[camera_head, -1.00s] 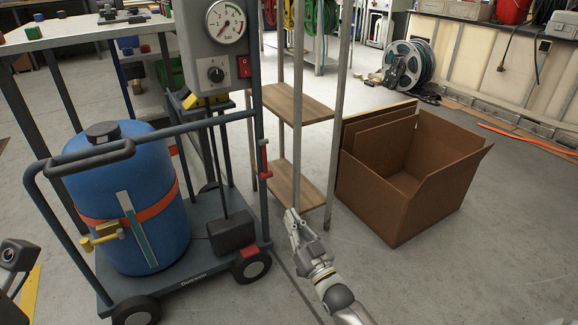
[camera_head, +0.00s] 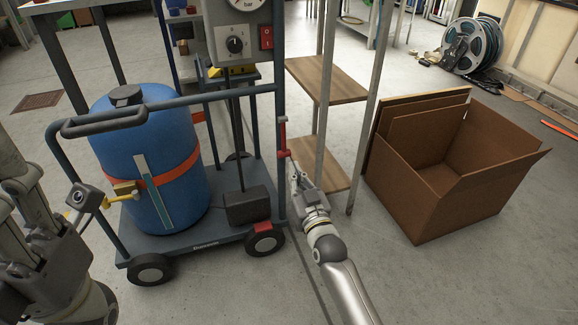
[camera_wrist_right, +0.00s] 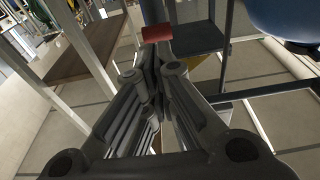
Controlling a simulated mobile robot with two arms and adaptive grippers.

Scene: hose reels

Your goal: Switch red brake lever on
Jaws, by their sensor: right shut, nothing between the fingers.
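The red brake lever (camera_head: 283,136) stands upright on the right-hand post of the blue-grey cart (camera_head: 200,247). Its lower red end is beside my right fingertips. My right gripper (camera_head: 292,167) is shut and empty, just below and right of the lever. I cannot tell whether it touches the lever. In the right wrist view, the shut fingers (camera_wrist_right: 155,68) point at a red part (camera_wrist_right: 157,34) just beyond their tips. My left gripper (camera_head: 35,215) is at the left edge, partly cut off, in front of the cart; its jaw opening is unclear.
The cart carries a blue barrel (camera_head: 150,160) and a control box with a knob and red switch (camera_head: 265,37). A shelf rack (camera_head: 325,75) stands close behind my right gripper. An open cardboard box (camera_head: 450,170) is right of it. Floor in front is clear.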

